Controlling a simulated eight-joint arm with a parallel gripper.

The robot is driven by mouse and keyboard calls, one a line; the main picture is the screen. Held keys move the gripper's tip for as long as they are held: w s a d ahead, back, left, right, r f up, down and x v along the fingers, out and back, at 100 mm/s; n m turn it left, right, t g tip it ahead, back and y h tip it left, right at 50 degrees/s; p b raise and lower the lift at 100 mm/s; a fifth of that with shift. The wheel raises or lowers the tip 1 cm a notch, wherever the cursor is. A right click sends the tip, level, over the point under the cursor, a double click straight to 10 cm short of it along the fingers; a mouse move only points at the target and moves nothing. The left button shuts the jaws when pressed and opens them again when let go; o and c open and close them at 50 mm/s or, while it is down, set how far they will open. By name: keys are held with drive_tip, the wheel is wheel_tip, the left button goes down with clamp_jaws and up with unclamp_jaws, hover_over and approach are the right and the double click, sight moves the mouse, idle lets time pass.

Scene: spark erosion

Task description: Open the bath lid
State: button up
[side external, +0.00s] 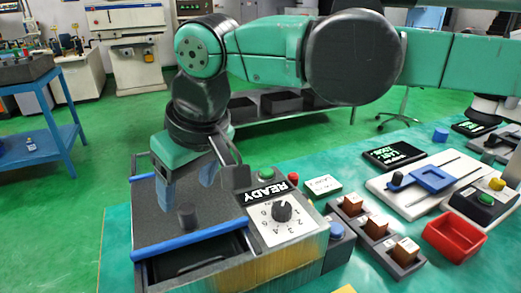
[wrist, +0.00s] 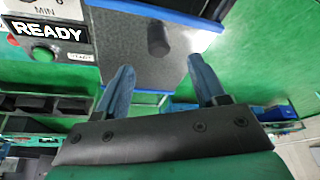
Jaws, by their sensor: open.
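The bath (side external: 138,258) is a dark box at the front left of the bench. Its lid (side external: 150,217) is a flat dark grey plate with blue edge bars and a short dark upright knob (side external: 187,215). A dark gap with a curved bar inside shows in front of the near blue edge. My gripper (side external: 187,190) is open and empty over the far part of the lid, pointing down. In the wrist view the lid (wrist: 125,45) lies beyond my spread blue fingers (wrist: 160,63). The knob (wrist: 157,38) stands ahead of the gap between them, apart from both.
A control panel (side external: 268,228) with a dial, a READY display and a green button adjoins the bath on the right. Further right are a block rack (side external: 375,232), a red bin (side external: 453,237) and a white board with a blue frame (side external: 433,180). A blue cart stands back left.

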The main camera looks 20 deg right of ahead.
sight(187, 207)
drive_tip(key=shift+s+f, duration=0.1)
drive_tip(key=shift+f, duration=0.15)
drive_tip(key=shift+x, duration=2.65)
clamp_jaws()
